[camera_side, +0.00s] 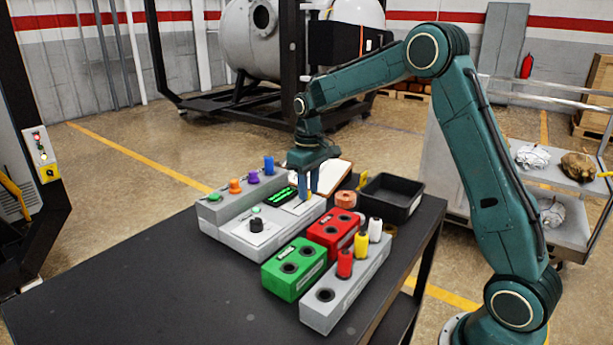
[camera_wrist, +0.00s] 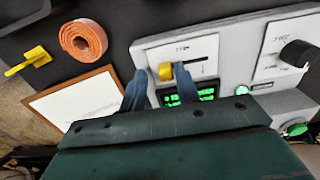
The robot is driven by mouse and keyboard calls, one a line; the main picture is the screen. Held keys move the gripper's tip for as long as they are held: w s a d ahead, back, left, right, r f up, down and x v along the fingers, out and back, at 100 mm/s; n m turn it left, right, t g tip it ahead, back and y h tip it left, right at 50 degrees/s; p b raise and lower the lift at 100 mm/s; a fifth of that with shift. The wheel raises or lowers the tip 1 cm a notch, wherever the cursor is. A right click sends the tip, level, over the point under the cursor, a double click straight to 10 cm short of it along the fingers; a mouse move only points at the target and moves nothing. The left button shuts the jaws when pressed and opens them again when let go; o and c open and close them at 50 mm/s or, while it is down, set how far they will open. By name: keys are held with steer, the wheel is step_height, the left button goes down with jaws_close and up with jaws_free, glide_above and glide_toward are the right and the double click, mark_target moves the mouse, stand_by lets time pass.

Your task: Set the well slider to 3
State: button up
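In the wrist view, the slider has a yellow knob (camera_wrist: 166,72) at the left end of a dark slot on a white panel (camera_wrist: 205,47). Its label and scale are too small to read. My gripper (camera_wrist: 160,70) is open, with one blue finger left of the knob and the other close on its right. I cannot tell whether that right finger touches it. In the side view, my gripper (camera_side: 308,190) points down over the right end of the grey control box (camera_side: 235,240).
A green-lit display (camera_wrist: 205,94) sits beside the slider panel, and a black knob (camera_side: 256,224) is on the same box. Green (camera_side: 292,270) and red (camera_side: 333,232) blocks stand in front. An orange tape roll (camera_side: 346,199) and a black tray (camera_side: 390,198) are to the right.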

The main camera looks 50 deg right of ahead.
steer(key=shift+a, duration=0.1)
steer(key=shift+r, duration=0.1)
steer(key=shift+r, duration=0.2)
step_height(320, 180, up, 13)
stand_by(0.7)
steer(key=shift+r, duration=0.15)
steer(key=s+a+r+t, duration=0.1)
steer(key=s+a+r, duration=0.1)
steer(key=s+a, duration=0.35)
steer(key=s+a+r+t, duration=0.2)
steer(key=s+a, duration=0.1)
steer(key=s, duration=0.6)
steer(key=s+a+f+t, duration=0.1)
steer(key=s+a+f, duration=0.1)
steer(key=s, duration=0.5)
steer(key=s+a+f+t, duration=0.1)
steer(key=s+f, duration=0.3)
steer(key=s, duration=0.4)
steer(key=shift+a+f+t, duration=0.3)
steer(key=shift+a+f, duration=0.05)
steer(key=shift+a, duration=0.1)
